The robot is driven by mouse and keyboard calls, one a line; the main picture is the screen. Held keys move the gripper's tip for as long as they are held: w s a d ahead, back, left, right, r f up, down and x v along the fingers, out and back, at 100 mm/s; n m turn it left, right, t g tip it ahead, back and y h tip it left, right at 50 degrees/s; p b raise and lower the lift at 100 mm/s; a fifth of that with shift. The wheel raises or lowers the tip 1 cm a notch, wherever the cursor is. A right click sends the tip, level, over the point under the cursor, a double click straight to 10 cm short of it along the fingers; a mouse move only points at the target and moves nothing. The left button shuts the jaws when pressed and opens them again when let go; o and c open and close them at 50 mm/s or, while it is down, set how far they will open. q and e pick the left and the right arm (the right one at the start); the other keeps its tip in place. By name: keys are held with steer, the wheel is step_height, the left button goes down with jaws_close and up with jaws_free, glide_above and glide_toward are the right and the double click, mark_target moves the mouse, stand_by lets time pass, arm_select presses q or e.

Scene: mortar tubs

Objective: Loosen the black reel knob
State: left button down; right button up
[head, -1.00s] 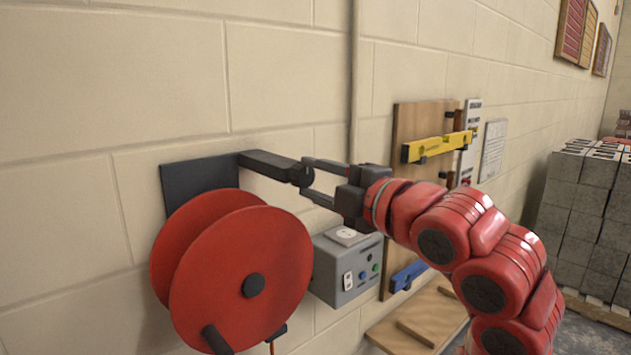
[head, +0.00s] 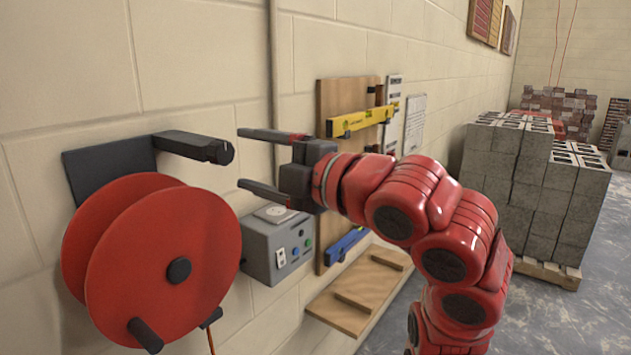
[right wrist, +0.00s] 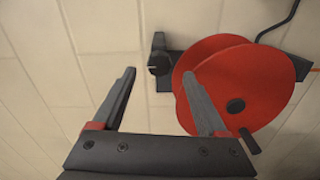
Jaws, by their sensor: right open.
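The red reel (head: 165,235) hangs on the wall at the left in the head view. A black arm (head: 180,140) juts from its dark wall plate, with a round black knob (head: 221,152) at its end. My right gripper (head: 241,158) is open and empty, its fingertips just right of the knob and apart from it. In the right wrist view the knob (right wrist: 158,63) shows beyond and between the open fingertips (right wrist: 159,73). The reel also has a black hub (head: 179,270) and a black crank handle (head: 145,335). My left gripper is not in view.
A grey switch box (head: 280,245) sits on the wall below my right gripper. A wooden board (head: 333,160) holds a yellow level (head: 360,121) and a blue level (head: 346,245). A wooden shelf (head: 360,290) is lower. Grey blocks (head: 525,190) stand stacked at right.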

steer(key=b+v, duration=0.1)
steer(key=v, duration=1.2)
steer(key=shift+b, duration=0.35)
